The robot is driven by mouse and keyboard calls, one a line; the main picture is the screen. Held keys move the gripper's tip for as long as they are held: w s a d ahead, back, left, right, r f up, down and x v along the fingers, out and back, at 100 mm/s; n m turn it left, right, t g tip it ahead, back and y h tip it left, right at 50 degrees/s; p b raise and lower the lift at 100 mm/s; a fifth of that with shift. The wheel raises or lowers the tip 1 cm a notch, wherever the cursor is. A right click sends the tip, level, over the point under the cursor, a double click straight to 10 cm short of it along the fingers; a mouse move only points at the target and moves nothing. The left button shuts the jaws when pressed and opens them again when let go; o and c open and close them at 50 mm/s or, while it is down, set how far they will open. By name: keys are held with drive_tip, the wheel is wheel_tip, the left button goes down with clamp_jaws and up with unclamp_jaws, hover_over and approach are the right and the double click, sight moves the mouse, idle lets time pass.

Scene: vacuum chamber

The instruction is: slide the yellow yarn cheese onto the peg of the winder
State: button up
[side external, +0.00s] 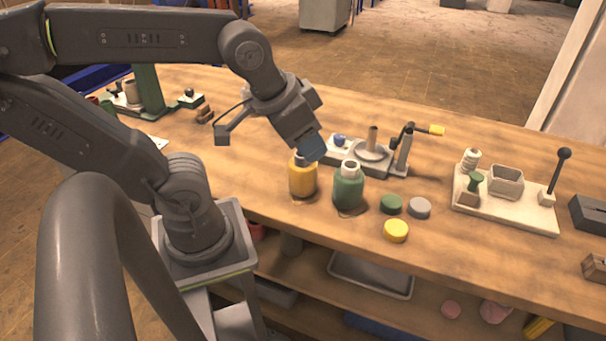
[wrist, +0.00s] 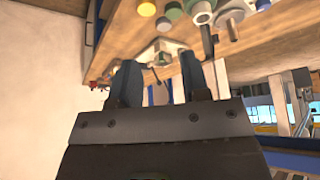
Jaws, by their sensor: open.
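The yellow yarn cheese (side external: 302,180) stands upright on the bench in the side view, to the left of a green cheese (side external: 347,190) with a pale tube on top. My gripper (side external: 313,149) is just above the yellow cheese and hides part of its top; I cannot tell whether it touches. In the wrist view my gripper (wrist: 158,84) has its two fingers apart, with nothing held between them. The winder (side external: 368,154) stands behind the cheeses, with a brownish upright peg (side external: 373,138) on a round plate and a crank with a yellow handle (side external: 437,130). The peg is bare.
A green disc (side external: 391,204), a grey disc (side external: 419,208) and a yellow disc (side external: 396,230) lie near the front edge. A pale board (side external: 515,212) with a box and a lever stands to the right. Dark blocks (side external: 592,215) lie at the far right. Bench between is clear.

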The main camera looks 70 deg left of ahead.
drive_tip(key=shift+o, duration=0.2)
drive_tip(key=o, duration=0.8)
drive_tip(key=shift+o, duration=0.2)
drive_tip(key=m+g+y, duration=0.2)
drive_tip(key=m+y, duration=1.6)
drive_tip(key=m, duration=0.2)
approach(305, 185)
drive_tip(key=a, duration=0.5)
drive_tip(key=w+a, duration=0.1)
drive_tip(key=a, duration=0.1)
drive_tip(key=shift+w+a, duration=0.15)
drive_tip(key=shift+a, duration=0.2)
drive_tip(key=shift+w+a+r, duration=0.1)
drive_tip(key=shift+w+a, duration=0.15)
drive_tip(key=shift+a, duration=0.6)
drive_tip(key=shift+w+a+r, duration=0.1)
drive_tip(key=shift+w+a, duration=0.1)
drive_tip(key=shift+a, duration=0.6)
drive_tip(key=shift+w+a, duration=0.25)
drive_tip(key=shift+a, duration=0.6)
